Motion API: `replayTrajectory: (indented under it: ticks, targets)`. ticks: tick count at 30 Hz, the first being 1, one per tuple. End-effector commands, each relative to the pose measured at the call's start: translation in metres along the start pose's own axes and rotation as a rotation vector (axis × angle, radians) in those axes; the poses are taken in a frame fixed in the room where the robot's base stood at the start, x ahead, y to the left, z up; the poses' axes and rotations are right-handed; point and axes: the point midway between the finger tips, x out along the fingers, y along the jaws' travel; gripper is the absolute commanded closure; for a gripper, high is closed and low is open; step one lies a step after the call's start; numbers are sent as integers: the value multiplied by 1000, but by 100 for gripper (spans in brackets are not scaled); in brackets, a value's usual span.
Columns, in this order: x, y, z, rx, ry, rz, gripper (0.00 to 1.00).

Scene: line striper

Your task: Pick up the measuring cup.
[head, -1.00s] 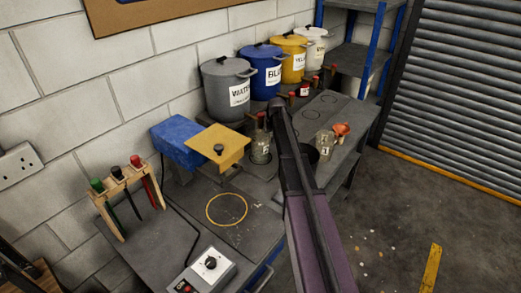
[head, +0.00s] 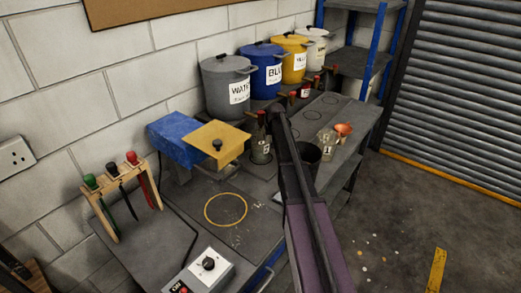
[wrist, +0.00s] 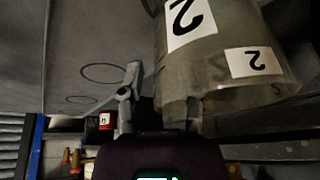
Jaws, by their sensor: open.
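In the wrist view a large clear, smoky cup (wrist: 225,72) with white labels reading 2, shown upside down, fills the upper right. My gripper (wrist: 160,100) is open. Its right finger overlaps the cup's lower left part, and its left finger is apart from the cup, to the left. I cannot tell whether they touch. In the head view a clear labelled cup (head: 260,152) stands left of my arm, and another clear cup marked 1 (head: 327,150) stands to the right. I cannot tell which is the measuring cup.
Lidded buckets (head: 226,88) line the wall. A yellow plate (head: 216,145) and blue box (head: 178,138) are near the cup. The yellow-ringed spot (head: 226,224) is clear.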

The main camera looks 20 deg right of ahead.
Motion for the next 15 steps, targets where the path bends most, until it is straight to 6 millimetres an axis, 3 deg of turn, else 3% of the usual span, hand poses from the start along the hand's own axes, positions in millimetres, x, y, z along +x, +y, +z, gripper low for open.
replayTrajectory:
  ticks: [11,15]
  targets:
    - [0,1,0,1,0,0,55]
    - [0,1,0,1,0,0,97]
